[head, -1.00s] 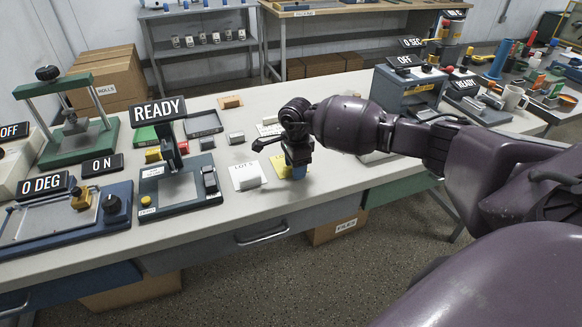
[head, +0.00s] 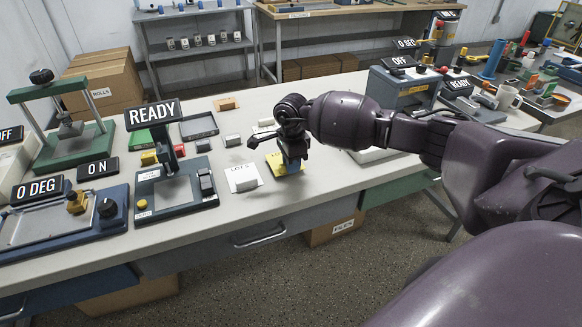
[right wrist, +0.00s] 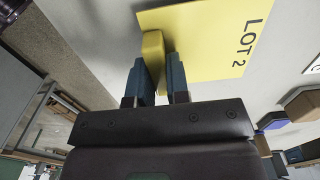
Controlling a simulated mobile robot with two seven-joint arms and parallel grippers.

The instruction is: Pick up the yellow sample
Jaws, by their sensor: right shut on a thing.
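The yellow sample (right wrist: 153,46) is a small rounded block. In the right wrist view it sits between the two blue fingers of my right gripper (right wrist: 158,72), which is shut on it. The yellow LOT 2 sheet (right wrist: 220,35) lies flat on the table beside and under it. In the head view my right gripper (head: 291,168) is low over this sheet, near the front edge of the bench, and hides the sample there. I cannot tell whether the sample still touches the sheet. My left gripper is not in view.
A white LOT 3 sheet (head: 238,186) with a pale block lies just left of the gripper. A dark READY device (head: 176,208) stands further left. A grey tray (head: 198,126) and small blocks lie behind. The bench's front edge is close.

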